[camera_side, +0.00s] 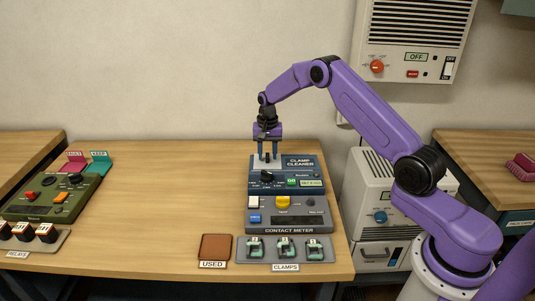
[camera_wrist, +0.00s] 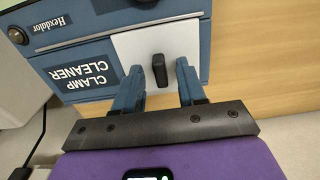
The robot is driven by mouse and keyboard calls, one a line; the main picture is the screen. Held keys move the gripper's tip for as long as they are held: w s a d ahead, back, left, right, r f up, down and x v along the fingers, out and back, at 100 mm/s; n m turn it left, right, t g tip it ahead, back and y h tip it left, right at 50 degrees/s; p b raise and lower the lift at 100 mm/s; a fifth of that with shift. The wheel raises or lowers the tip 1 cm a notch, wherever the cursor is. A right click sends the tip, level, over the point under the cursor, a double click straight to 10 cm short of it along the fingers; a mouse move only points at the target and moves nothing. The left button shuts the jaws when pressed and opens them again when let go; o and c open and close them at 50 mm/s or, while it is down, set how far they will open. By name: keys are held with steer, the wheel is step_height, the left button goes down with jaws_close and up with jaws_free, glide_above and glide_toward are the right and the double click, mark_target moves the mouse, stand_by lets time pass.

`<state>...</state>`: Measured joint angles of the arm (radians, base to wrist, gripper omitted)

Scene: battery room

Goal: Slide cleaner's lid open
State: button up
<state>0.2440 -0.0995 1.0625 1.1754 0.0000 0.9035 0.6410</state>
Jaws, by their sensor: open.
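My gripper (camera_side: 267,157) is above the cleaner's back left part, pointing down.
The contact meter (camera_side: 288,216) stands directly in front of the cleaner. A tray of clamps (camera_side: 268,254) and a brown USED pad (camera_side: 215,248) lie at the bench's front. A green relay tester (camera_side: 52,198) is at the left. The bench (camera_side: 165,205) between is clear.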

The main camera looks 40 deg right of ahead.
steer(key=shift+f, duration=0.3)
jaws_close()
steer(key=s+d, duration=0.6)
steer(key=shift+s+d, duration=0.3)
steer(key=shift+s, duration=0.05)
jaws_free()
